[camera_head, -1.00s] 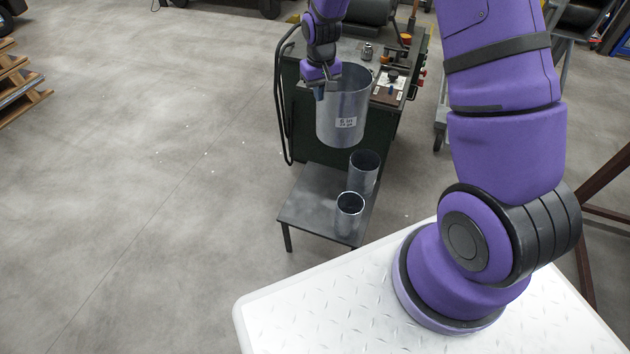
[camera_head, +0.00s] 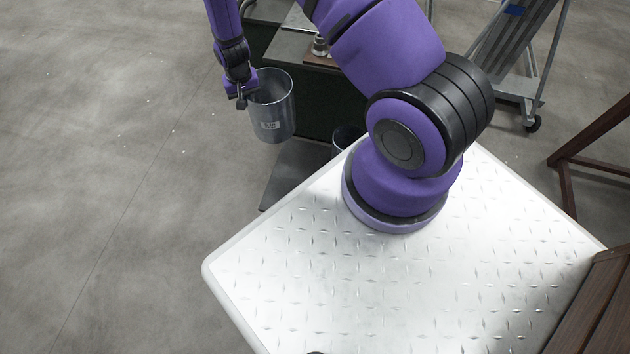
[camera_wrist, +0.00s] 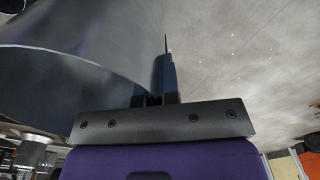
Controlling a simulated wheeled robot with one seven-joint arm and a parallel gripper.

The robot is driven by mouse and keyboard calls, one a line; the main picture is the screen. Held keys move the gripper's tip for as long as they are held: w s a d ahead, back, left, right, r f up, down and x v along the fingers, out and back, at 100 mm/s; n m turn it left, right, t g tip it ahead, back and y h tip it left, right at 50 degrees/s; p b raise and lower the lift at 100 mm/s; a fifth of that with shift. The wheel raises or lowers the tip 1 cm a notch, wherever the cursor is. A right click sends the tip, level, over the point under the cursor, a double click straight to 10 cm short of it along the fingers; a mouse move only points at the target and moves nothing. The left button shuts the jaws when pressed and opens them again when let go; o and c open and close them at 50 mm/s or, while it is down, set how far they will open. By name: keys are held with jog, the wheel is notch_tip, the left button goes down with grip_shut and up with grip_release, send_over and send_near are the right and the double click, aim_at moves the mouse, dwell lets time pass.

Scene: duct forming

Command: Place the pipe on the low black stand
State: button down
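A grey metal pipe (camera_head: 276,112) with a white label hangs upright in the head view. My gripper (camera_head: 241,97) is shut on its left wall near the rim. The low black stand (camera_head: 288,172) is below and slightly right of the pipe, with an apparent gap between them. My white base covers much of the stand. In the wrist view the pipe's curved wall (camera_wrist: 60,85) fills the left side, against the gripper's fingers (camera_wrist: 162,78).
A smaller pipe (camera_head: 344,138) shows partly behind my base, at the stand's right. A dark green machine (camera_head: 318,98) stands just behind the stand. A grey trolley (camera_head: 510,80) is at the upper right, near a brown frame (camera_head: 590,145). The floor at left is clear.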

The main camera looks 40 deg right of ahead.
jog(key=s+f+m, duration=0.1)
jog(key=s+f, duration=0.2)
jog(key=f, duration=0.9)
jog(key=s+f+m, duration=0.2)
jog(key=s+f, duration=0.2)
jog(key=f, duration=0.8)
jog(key=shift+s+d+f, duration=0.15)
jog(key=shift+d+f, duration=0.1)
jog(key=shift+f, duration=0.05)
jog(key=c, duration=1.8)
grip_release()
jog(key=shift+f, duration=0.15)
jog(key=o, duration=0.4)
jog(key=shift+o, duration=0.2)
notch_tip(320, 180, up, 12)
jog(key=shift+r, duration=0.2)
